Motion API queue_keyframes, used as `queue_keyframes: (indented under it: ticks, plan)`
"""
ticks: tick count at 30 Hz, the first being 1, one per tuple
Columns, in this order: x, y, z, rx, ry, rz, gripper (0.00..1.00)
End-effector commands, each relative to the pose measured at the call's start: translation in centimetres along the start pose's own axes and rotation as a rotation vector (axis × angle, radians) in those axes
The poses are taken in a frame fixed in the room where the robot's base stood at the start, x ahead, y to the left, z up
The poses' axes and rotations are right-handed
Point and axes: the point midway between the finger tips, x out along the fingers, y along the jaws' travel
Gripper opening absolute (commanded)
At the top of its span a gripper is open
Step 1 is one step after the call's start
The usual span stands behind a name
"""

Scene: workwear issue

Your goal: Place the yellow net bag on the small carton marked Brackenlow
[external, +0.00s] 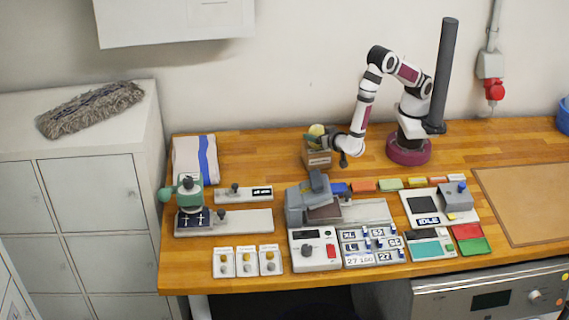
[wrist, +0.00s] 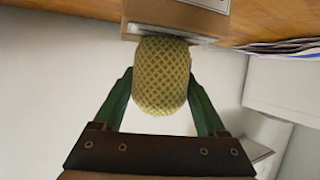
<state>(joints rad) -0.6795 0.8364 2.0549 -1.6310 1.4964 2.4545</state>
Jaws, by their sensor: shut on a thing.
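The yellow net bag (wrist: 161,76) is between the green fingers of my gripper (wrist: 162,100) in the wrist view. My gripper is shut on it. In the external view the yellow bag (external: 316,130) shows at the top of a small brown carton (external: 317,158), with my gripper (external: 325,136) at its right side. The carton (wrist: 165,12) also shows at the top of the wrist view, right against the end of the bag. I cannot tell whether the bag rests on the carton or is just above it. The carton's label is too small to read.
A grey machine (external: 312,203) stands in front of the carton. A green press (external: 187,192) and a folded white and blue cloth (external: 195,158) are to the left. Several coloured blocks (external: 388,184) lie in a row to the right. A dark upright post (external: 444,75) stands beside my base.

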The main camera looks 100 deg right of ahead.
Motion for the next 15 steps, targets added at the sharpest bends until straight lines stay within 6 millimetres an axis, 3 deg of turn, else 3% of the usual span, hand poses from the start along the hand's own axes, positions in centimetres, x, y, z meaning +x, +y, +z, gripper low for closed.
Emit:
queue_keyframes:
  ticks: [8,9,13,15]
  plan:
    - [0.10,0.00,0.17,0.000,0.000,0.000,0.17]
    - [0.13,0.00,0.25,-0.001,0.000,0.000,0.76]
    - [0.12,0.00,0.21,0.000,0.000,0.000,0.99]
    - [0.12,0.00,0.21,0.000,0.000,0.000,1.00]
